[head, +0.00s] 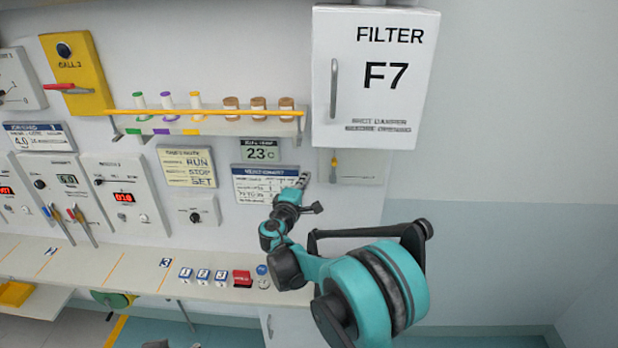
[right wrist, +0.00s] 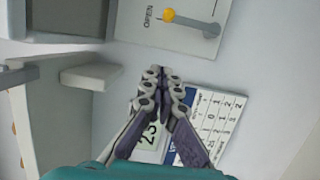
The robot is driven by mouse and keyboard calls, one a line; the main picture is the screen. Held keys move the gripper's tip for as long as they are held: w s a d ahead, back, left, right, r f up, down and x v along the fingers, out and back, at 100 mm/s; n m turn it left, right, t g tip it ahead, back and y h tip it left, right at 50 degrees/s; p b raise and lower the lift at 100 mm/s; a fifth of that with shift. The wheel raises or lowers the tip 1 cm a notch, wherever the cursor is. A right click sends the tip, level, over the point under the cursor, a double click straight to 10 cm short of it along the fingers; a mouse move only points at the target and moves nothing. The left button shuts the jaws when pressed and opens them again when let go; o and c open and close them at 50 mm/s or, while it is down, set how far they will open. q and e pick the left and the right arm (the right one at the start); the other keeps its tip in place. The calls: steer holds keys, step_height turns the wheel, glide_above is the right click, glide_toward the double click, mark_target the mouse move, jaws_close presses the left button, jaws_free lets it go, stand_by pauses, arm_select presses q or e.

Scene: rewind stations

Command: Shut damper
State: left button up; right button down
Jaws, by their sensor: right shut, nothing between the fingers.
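The damper lever (head: 333,166) sits on a pale plate (head: 365,167) under the filter F7 cabinet. It has a yellow knob and a grey shaft. In the right wrist view the lever (right wrist: 190,22) shows its knob beside the word OPEN, with the pivot at the other end of the shaft. My right gripper (head: 304,180) is just left of and slightly below the lever, apart from it. In the right wrist view its fingers (right wrist: 160,72) are together and empty, with the lever beyond the tips.
The filter cabinet (head: 372,80) juts out above the plate. A shelf (head: 205,122) with spools and a yellow rail is at the left. A 23 C display (head: 262,150) and a schedule card (head: 262,185) are behind my gripper. The wall at the right is clear.

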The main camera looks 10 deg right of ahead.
mark_target(334, 173)
steer(key=w+d+p, duration=0.2)
steer(key=w+d, duration=0.3)
steer(key=d, duration=0.2)
steer(key=shift+d, duration=0.25)
steer(key=shift+w, duration=0.2)
steer(key=shift+s, duration=0.1)
